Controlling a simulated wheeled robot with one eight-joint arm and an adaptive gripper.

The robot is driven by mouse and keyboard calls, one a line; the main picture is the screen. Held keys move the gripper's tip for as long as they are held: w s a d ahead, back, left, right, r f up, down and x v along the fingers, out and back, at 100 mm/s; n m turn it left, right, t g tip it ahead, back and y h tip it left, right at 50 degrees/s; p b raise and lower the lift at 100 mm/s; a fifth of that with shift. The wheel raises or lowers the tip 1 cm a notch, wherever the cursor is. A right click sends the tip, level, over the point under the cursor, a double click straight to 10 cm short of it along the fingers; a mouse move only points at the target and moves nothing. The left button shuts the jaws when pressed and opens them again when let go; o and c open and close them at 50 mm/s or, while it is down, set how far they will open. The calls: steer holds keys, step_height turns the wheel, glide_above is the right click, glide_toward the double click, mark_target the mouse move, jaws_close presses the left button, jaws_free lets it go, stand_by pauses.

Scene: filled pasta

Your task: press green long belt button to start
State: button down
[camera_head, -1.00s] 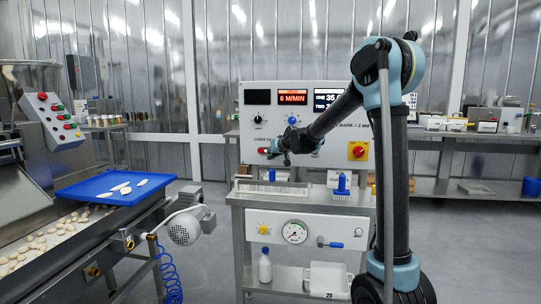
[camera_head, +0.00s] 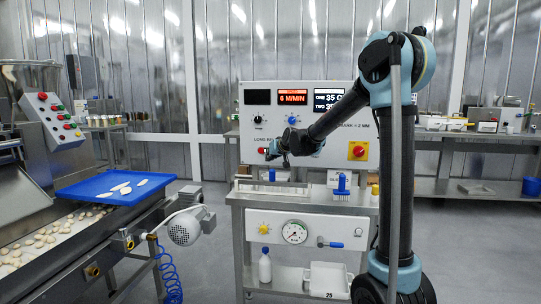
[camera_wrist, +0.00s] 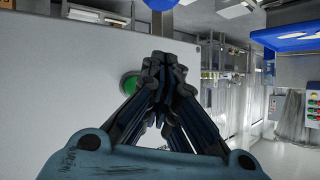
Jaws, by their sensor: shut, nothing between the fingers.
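The white control panel (camera_head: 251,120) stands behind the bench, with a partly covered "LONG BEL..." label on its left. The green button (camera_wrist: 129,84) shows in the wrist view, just left of my fingers and partly covered by them. In the head view it is hidden behind my gripper. A red button (camera_head: 262,150) is just left of my fingertips in the head view. My gripper (camera_head: 271,153) is shut and empty, close in front of the panel; its closed fingers (camera_wrist: 163,68) also show in the wrist view. I cannot tell whether they touch the panel.
A blue knob (camera_head: 292,120) and a black knob (camera_head: 257,119) sit above my gripper. A red stop button on a yellow plate (camera_head: 358,150) is to the right. A conveyor with a blue tray (camera_head: 100,190) is at left.

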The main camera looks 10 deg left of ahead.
steer(key=s, duration=0.3)
steer(key=shift+s, duration=0.1)
stand_by(0.5)
